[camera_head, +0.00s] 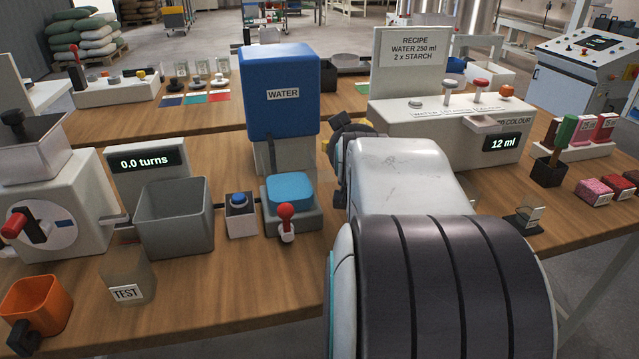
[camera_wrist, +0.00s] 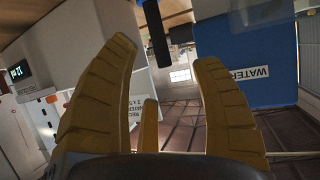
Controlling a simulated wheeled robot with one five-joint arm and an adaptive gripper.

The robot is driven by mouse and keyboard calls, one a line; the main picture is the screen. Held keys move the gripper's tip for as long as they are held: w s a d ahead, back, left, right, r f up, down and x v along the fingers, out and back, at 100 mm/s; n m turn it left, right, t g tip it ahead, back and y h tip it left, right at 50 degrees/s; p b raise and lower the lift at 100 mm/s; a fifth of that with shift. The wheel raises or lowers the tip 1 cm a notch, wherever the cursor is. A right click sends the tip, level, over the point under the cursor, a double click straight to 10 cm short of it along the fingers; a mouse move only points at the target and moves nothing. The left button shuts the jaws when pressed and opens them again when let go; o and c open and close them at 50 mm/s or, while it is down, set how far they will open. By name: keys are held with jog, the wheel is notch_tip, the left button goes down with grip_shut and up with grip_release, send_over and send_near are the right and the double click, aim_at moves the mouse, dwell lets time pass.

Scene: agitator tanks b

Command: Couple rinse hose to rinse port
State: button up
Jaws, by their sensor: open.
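My gripper (camera_head: 345,135) is mostly hidden behind my own arm in the head view, just right of the blue water tank (camera_head: 282,85). No hose or port is labelled in either view. The water tank also shows in the wrist view (camera_wrist: 240,45), right of the fingers.
A white console (camera_head: 440,120) with a recipe sign (camera_head: 412,57) and a 12 ml display stands right of the tank. A blue-topped grey tray (camera_head: 290,195) with a red lever sits in front of the tank. A grey bin (camera_head: 175,225) stands left. The front wood tabletop is partly clear.

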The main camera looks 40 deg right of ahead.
jog(key=shift+h, duration=0.3)
jog(key=shift+b+x, duration=0.3)
jog(key=shift+x, duration=3.85)
jog(key=shift+s+d, duration=0.1)
jog(key=shift+d, duration=0.1)
jog(key=shift+r, duration=0.1)
grip_shut()
